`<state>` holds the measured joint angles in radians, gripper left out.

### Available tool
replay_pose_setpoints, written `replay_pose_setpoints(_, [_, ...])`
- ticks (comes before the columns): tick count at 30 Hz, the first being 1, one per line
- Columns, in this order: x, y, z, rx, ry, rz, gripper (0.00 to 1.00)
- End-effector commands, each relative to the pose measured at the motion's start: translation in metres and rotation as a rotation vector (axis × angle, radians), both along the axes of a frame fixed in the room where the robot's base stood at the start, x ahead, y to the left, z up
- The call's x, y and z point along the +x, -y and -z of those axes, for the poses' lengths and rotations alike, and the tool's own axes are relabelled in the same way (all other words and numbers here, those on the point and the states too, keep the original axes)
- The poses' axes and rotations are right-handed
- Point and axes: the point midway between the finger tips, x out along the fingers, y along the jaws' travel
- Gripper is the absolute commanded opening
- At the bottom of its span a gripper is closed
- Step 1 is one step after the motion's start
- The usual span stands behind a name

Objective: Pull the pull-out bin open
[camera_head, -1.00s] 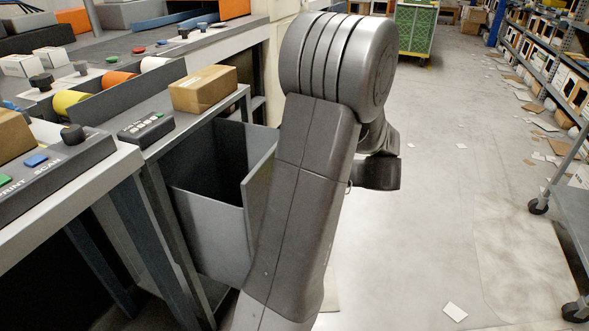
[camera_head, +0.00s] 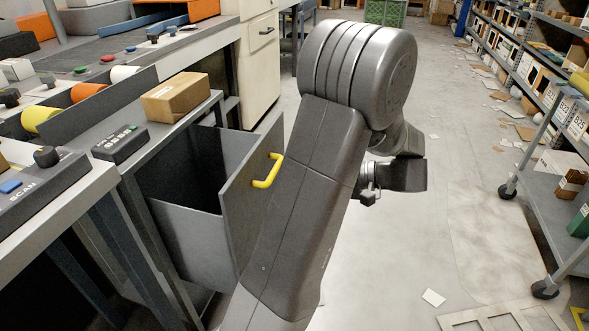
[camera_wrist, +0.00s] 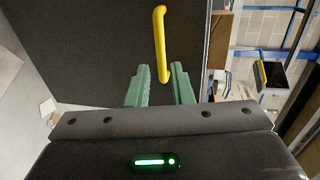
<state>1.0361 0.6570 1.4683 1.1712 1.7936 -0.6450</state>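The pull-out bin (camera_head: 185,240) is a grey open-topped box beside the workbench. It stands out from under the bench top, and its dark inside shows. Its front panel (camera_head: 240,195) carries a yellow handle (camera_head: 268,171). In the wrist view the dark panel (camera_wrist: 85,45) fills much of the picture, and the yellow handle (camera_wrist: 160,45) stands upright ahead of my gripper. My gripper (camera_wrist: 160,72) has two green fingers, spread apart. The handle's lower end shows in the gap between them, apart from both. In the head view my arm hides part of the front panel.
The workbench left of the bin holds a cardboard box (camera_head: 175,97) and a button panel (camera_head: 120,143). A grey cart (camera_head: 555,215) and shelving stand at the right. The floor (camera_head: 410,250) between is mostly open, with scattered papers.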

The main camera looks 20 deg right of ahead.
Motion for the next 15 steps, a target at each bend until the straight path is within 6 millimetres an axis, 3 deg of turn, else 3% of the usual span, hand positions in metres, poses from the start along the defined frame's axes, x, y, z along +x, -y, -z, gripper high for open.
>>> replay_pose_setpoints(6, [-0.012, 0.017, -0.005, 0.000, 0.000, 0.001, 0.20])
replay_pose_setpoints(15, [-0.014, 0.019, -0.005, 0.000, 0.000, -0.001, 0.20])
